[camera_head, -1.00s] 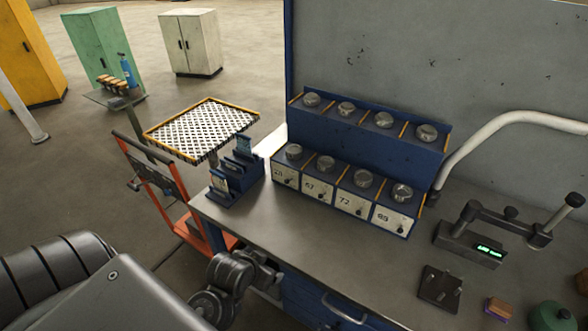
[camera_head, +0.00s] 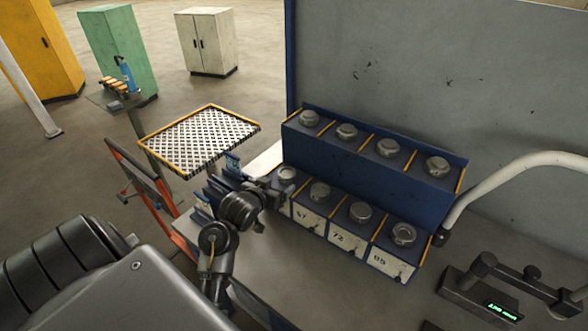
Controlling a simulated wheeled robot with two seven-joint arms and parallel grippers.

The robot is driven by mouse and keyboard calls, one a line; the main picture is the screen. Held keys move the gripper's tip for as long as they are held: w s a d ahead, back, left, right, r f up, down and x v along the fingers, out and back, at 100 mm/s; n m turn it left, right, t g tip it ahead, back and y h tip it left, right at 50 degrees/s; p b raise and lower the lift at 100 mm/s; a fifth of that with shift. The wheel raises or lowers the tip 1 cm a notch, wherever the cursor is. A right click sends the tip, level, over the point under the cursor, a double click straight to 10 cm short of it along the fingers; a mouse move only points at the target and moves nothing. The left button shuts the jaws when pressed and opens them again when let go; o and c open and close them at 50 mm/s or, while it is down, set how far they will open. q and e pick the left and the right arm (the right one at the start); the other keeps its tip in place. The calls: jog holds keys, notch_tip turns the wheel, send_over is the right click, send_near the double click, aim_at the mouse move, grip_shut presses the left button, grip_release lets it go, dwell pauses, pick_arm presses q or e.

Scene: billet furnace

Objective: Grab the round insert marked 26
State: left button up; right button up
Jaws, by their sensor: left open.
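Round metal inserts sit in the blue two-step rack (camera_head: 385,192) on the bench. The leftmost front insert (camera_head: 287,175) stands upright in its slot; its number plate is now mostly hidden behind my gripper. That plate showed a faint number starting with 2 in the earlier view. My left gripper (camera_head: 281,194) is open and empty, just in front of and slightly below this insert. I cannot tell whether its fingertips touch the rack. My right gripper is not in view.
Other front inserts stand to the right, the nearest one (camera_head: 320,192) close by. The upper row is behind. Blue holders (camera_head: 203,205) are left of my arm. A gauge with a green display (camera_head: 500,307) stands at right.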

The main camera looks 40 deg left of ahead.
aim_at(286, 175)
pick_arm(q)
jog(key=x, duration=0.5)
jog(key=shift+w+a+p, duration=0.25)
jog(key=shift+p, duration=0.1)
jog(key=shift+w+a+p, duration=0.1)
jog(key=shift+w+p, duration=0.1)
jog(key=shift+p, duration=0.15)
jog(key=p+x, duration=0.1)
jog(key=x, duration=0.3)
jog(key=shift+f+p, duration=0.1)
jog(key=shift+p, duration=0.3)
jog(key=shift+w+a+f, duration=0.1)
jog(key=shift+w+f, duration=0.05)
jog(key=shift+w, duration=0.05)
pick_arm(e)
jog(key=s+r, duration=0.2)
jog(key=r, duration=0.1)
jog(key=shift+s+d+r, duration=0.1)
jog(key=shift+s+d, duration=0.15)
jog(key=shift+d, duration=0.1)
pick_arm(q)
jog(key=shift+c, duration=0.3)
